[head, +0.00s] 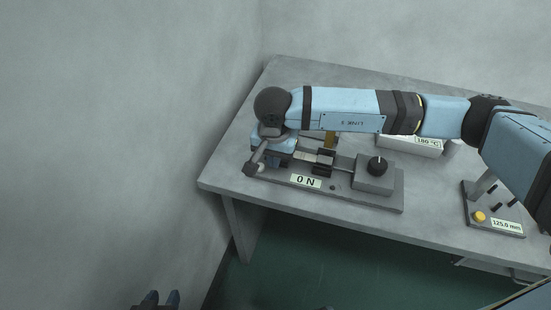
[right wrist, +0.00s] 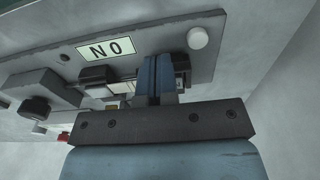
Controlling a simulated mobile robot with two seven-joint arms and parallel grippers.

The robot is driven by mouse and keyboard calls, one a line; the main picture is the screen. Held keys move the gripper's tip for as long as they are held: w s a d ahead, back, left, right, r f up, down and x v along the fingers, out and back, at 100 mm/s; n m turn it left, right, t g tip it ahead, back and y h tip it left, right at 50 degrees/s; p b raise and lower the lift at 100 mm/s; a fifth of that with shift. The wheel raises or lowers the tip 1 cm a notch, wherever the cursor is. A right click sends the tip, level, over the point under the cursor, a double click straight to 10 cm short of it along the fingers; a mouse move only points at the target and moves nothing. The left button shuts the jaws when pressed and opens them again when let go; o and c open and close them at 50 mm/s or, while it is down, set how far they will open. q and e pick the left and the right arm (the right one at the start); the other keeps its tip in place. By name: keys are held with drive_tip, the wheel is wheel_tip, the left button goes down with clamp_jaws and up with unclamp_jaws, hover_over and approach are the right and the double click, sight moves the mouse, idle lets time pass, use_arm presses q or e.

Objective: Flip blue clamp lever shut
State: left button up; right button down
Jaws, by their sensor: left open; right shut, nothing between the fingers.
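The clamp fixture, a grey base plate (head: 372,200) with a "0 N" label (head: 305,181), stands at the table's left end. A grey bar with a dark end (head: 252,168) slants at its left end; I cannot tell whether this is the clamp lever. No blue lever stands out clearly. My right gripper (head: 272,161) is low over that end, partly hidden by its own arm. In the right wrist view its blue fingers (right wrist: 153,75) are together and empty, beside the label (right wrist: 106,48). My left gripper (head: 162,297) is open and empty at the bottom edge, away from the table.
A grey box with a black knob (head: 376,174) sits on the fixture's right part. A white "180 °C" unit (head: 410,147) stands behind it. A "125.0 mm" device with a yellow button (head: 479,216) is at the right. A wall rises left of the table.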

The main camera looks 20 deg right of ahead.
drive_tip(key=shift+s+f, duration=0.25)
drive_tip(key=shift+f, duration=0.1)
